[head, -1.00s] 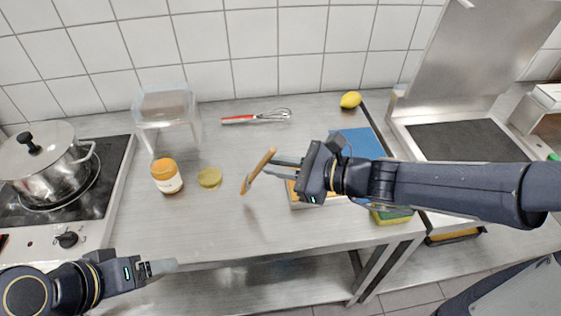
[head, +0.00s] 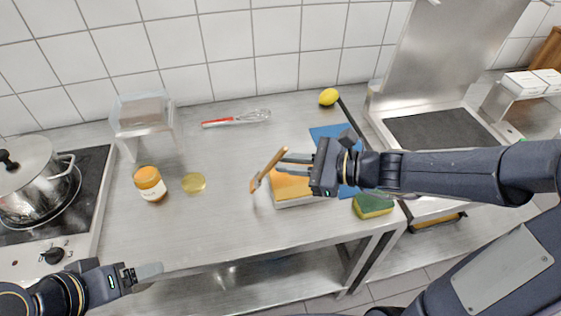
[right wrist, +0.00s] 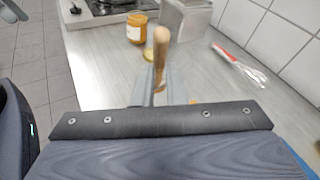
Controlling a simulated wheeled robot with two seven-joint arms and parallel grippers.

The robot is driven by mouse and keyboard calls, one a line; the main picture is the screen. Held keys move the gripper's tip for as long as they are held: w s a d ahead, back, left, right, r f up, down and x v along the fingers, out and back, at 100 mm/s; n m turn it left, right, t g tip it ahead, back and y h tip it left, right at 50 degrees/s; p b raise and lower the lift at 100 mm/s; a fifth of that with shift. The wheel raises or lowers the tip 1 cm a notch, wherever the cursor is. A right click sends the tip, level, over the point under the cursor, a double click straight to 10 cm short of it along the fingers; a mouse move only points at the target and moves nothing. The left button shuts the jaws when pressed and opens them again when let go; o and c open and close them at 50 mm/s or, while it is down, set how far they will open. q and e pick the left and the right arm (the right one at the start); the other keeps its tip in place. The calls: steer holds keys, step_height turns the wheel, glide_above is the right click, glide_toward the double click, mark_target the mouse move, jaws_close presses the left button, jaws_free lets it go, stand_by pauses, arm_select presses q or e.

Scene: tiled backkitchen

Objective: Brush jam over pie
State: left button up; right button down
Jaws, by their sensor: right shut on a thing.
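My right gripper (head: 283,167) is shut on a brush (head: 267,169) with a wooden handle, held tilted by the left edge of a pale tray (head: 290,204). The brush handle also shows in the right wrist view (right wrist: 160,52). An orange-yellow pie (head: 291,186) lies in the tray, partly hidden by the gripper. A jam jar (head: 150,185) with orange contents and a white label stands upright to the left. A round yellow lid (head: 193,182) lies beside it. My left gripper (head: 148,271) is at the counter's front edge, away from these things; its opening is unclear.
A whisk (head: 236,119) lies at the back, with a lemon (head: 328,97) to its right. A clear stand (head: 145,115) is behind the jar. A sponge (head: 373,206) and blue board (head: 334,136) are near the tray. A pot (head: 30,182) sits on the left stove.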

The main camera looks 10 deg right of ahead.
steer(key=shift+d+p, duration=1)
steer(key=shift+d, duration=4)
steer(key=shift+s+a+b, duration=1.4)
steer(key=shift+a+b, duration=1.4)
steer(key=shift+a, duration=5.15)
steer(key=d+f+p, duration=0.1)
steer(key=d+p, duration=0.2)
steer(key=d, duration=1.3)
steer(key=shift+w+f, duration=0.15)
steer(key=shift+w, duration=0.2)
